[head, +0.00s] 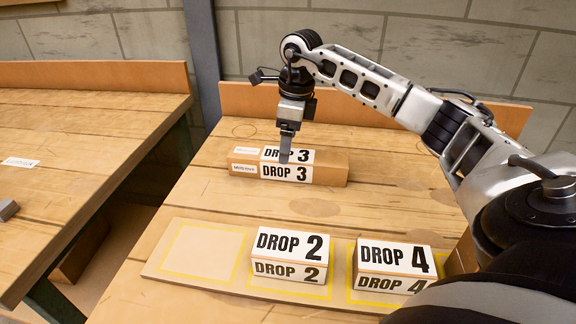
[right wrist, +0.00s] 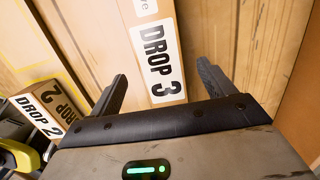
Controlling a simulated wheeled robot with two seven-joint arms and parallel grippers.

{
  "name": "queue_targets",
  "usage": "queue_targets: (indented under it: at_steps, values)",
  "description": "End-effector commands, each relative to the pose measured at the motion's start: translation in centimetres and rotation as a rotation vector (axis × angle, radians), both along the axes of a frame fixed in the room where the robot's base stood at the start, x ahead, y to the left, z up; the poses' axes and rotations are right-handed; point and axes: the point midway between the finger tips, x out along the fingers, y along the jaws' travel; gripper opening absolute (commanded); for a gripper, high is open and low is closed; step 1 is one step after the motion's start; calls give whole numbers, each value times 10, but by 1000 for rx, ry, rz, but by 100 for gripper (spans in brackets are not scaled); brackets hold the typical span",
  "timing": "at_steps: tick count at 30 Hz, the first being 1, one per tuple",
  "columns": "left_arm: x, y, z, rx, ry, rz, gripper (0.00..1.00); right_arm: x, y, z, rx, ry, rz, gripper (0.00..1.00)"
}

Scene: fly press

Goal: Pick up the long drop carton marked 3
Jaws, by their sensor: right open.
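The long carton marked DROP 3 (head: 330,169) lies flat on the wooden bench, toward its back edge. It is brown cardboard with white labels on the top and front. My right gripper (head: 286,154) points down over the carton's middle and covers a little of its label. In the right wrist view the gripper (right wrist: 163,86) is open, with its two dark fingers apart and the carton (right wrist: 155,55) showing between them. I cannot tell whether the fingers reach down past its sides. My left gripper is not in view.
A board (head: 200,286) with yellow outlines lies at the front of the bench. The DROP 2 carton (head: 290,255) and DROP 4 carton (head: 395,267) stand on it; its left outline is empty. A second bench (head: 80,130) stands left, across a gap. A grey post (head: 205,60) rises behind.

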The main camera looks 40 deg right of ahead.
Motion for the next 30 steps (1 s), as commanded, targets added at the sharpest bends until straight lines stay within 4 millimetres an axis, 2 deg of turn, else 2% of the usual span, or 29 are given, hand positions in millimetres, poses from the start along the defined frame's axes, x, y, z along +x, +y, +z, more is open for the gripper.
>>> queue_targets:
  at_steps: [7,15,25,30]
  values:
    - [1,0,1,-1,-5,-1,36,1,1,-19,-1,1,0,82]
    - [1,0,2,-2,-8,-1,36,1,1,-57,-1,2,1,82]
    - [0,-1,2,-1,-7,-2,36,2,1,-64,-2,-1,0,82]
    - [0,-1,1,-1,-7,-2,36,2,2,-63,-1,-1,0,35]
